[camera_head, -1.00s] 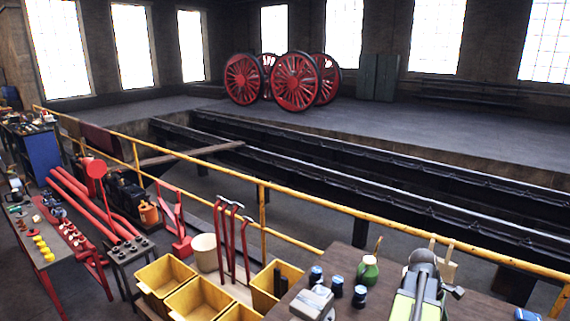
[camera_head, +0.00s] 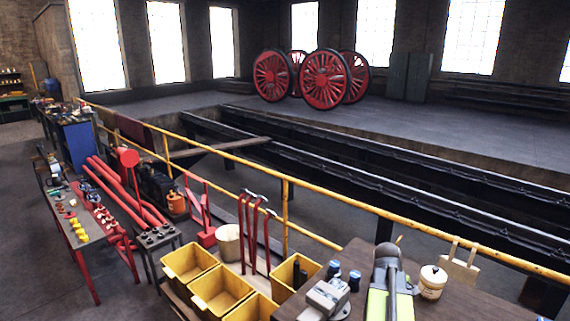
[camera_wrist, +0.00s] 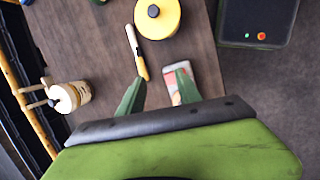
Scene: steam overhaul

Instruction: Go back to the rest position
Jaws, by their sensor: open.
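My gripper (camera_wrist: 160,84) shows in the wrist view with its two green fingers spread apart. Nothing is held between them. It hangs above a brown wooden bench (camera_wrist: 95,50). A white and reddish flat item (camera_wrist: 179,88) lies below, partly hidden behind the right finger. In the head view my green and grey arm stands over the bench at the lower right; the fingers cannot be made out there.
A marker-like tool (camera_wrist: 137,50), a yellow round pot (camera_wrist: 157,20) and a cream canister (camera_wrist: 72,97) are on the bench. The canister also shows in the head view (camera_head: 432,284). A yellow railing (camera_head: 340,198) runs behind. Yellow bins (camera_head: 222,292) stand left.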

